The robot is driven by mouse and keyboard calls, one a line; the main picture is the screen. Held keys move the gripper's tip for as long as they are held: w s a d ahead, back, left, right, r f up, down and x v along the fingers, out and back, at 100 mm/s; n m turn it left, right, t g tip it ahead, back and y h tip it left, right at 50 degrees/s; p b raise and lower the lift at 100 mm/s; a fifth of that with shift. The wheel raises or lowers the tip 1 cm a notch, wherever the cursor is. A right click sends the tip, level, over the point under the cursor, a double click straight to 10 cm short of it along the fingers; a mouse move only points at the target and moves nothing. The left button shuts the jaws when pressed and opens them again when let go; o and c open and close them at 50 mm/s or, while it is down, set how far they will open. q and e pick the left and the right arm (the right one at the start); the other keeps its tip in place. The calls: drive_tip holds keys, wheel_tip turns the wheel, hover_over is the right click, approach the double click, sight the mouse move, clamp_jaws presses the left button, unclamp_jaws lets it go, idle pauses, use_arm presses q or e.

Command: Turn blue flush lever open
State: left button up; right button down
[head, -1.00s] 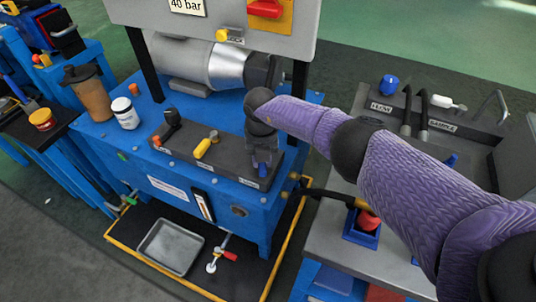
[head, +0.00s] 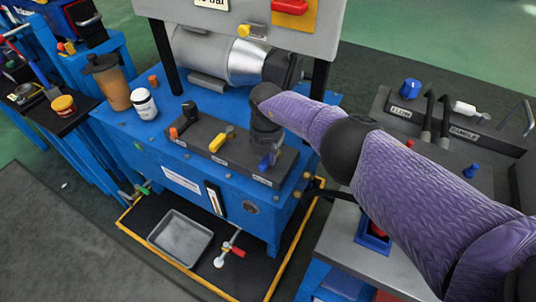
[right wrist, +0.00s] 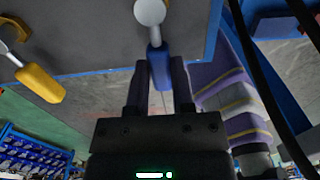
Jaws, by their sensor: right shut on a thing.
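The blue lever (head: 265,161) is at the right end of a dark valve block (head: 202,150) on the blue stand. My right gripper (head: 268,154) comes down over it from above and is shut on it. In the right wrist view the blue handle (right wrist: 159,68) sits between the two fingers (right wrist: 160,80), with a pale round pivot beyond it. My left gripper is not in view.
A white jar (head: 144,104) and a brown shaker (head: 110,82) stand left. A grey panel (head: 245,28) overhangs the block. A metal tray (head: 180,239) lies below.

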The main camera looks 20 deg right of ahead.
sight(267, 158)
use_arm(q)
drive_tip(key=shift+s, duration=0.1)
use_arm(e)
drive_tip(key=c, duration=0.5)
unclamp_jaws()
drive_tip(key=shift+c, duration=0.2)
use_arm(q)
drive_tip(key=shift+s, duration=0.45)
use_arm(e)
drive_tip(key=shift+o, duration=0.3)
use_arm(q)
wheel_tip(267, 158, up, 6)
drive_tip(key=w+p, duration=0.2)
drive_tip(key=p, duration=0.3)
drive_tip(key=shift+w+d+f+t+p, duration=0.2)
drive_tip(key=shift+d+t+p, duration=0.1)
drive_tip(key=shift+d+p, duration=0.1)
use_arm(e)
wheel_tip(267, 158, up, 10)
drive_tip(key=shift+f, duration=0.1)
